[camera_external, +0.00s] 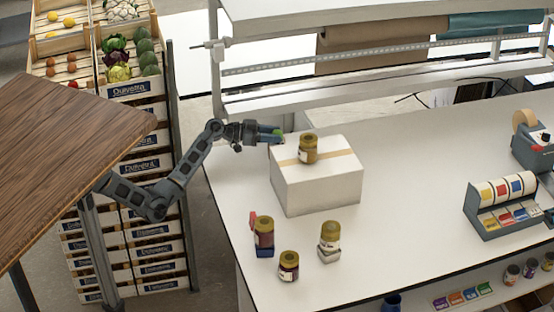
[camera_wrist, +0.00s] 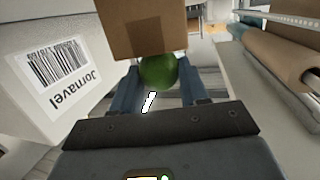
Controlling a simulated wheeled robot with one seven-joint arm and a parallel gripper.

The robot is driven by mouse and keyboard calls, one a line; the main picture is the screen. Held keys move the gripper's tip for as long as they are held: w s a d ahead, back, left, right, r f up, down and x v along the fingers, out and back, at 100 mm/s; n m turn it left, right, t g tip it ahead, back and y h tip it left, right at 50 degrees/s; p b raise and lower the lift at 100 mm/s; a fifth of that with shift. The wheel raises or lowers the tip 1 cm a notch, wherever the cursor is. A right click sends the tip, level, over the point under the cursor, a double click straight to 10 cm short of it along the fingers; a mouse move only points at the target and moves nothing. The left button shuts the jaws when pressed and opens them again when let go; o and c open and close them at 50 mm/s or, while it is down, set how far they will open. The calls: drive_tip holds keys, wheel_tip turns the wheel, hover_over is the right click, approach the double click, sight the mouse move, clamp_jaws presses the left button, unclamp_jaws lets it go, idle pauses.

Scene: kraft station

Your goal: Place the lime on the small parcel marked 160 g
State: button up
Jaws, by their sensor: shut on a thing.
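The green lime (camera_wrist: 158,72) sits between the two fingers of my gripper (camera_wrist: 160,86) in the wrist view. My gripper is shut on it. In the external view my gripper (camera_external: 271,135) holds the lime (camera_external: 277,131) at the upper left edge of a large white box. A brown cardboard box (camera_wrist: 145,25) shows just beyond the lime in the wrist view; it has a darker stripe and no readable marking. I cannot tell whether the lime touches it. I see no 160 g mark in either view.
The white box (camera_external: 318,188) has tan tape and a jar (camera_external: 308,149) on top. Its labelled side (camera_wrist: 55,65) is close at left in the wrist view. Several jars, such as one at the front (camera_external: 289,266), stand nearby. The table's (camera_external: 410,200) middle is clear.

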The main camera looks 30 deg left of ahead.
drive_tip(key=shift+s+f+b, duration=0.1)
drive_tip(key=shift+f+b, duration=0.5)
drive_tip(key=shift+b, duration=0.05)
drive_tip(key=shift+f, duration=0.3)
drive_tip(key=o, duration=1.1)
drive_tip(key=shift+f, duration=0.1)
drive_tip(key=shift+c, duration=0.2)
drive_tip(key=shift+r+p, duration=0.6)
drive_tip(key=b+v, duration=0.1)
drive_tip(key=v, duration=1.1)
drive_tip(key=shift+r, duration=0.35)
